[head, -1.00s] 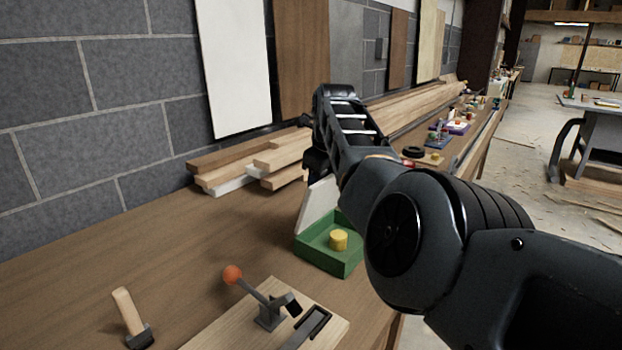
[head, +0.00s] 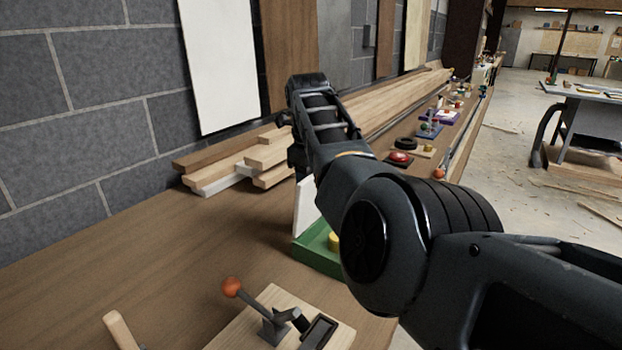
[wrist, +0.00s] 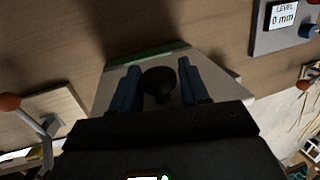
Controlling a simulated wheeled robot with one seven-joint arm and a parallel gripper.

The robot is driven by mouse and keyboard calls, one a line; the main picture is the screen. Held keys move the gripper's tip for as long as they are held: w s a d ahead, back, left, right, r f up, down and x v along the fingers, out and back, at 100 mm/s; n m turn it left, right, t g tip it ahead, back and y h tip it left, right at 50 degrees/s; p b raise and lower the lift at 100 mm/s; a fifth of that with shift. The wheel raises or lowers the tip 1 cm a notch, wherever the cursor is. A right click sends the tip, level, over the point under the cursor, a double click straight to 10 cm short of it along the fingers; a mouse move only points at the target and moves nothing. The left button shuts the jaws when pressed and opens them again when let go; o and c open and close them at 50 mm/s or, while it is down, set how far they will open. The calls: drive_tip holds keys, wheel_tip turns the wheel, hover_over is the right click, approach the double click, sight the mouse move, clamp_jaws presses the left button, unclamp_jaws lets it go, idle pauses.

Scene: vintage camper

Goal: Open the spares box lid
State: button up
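The spares box (head: 318,262) is a green open-topped tray on the bench, partly hidden behind my arm in the head view. Its pale lid (head: 305,208) stands raised, close to upright, at the box's far-left side. A yellow piece (head: 334,242) sits inside the box. In the wrist view the lid (wrist: 105,88) lies beneath my gripper (wrist: 158,76), with a round black knob (wrist: 160,84) between the two blue fingers. The fingers are apart, with narrow gaps seen beside the knob. My fingertips are hidden in the head view.
A board with an orange-tipped lever (head: 268,315) and a wooden handle (head: 120,330) are in the near foreground. Stacked planks (head: 240,165) lie by the wall. A red button (head: 400,157) and other small items line the bench farther away.

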drive_tip(key=shift+o, duration=1.3)
drive_tip(key=shift+r, duration=0.1)
drive_tip(key=b+v, duration=0.1)
drive_tip(key=v, duration=0.6)
drive_tip(key=shift+r, duration=0.25)
drive_tip(key=shift+s, duration=0.1)
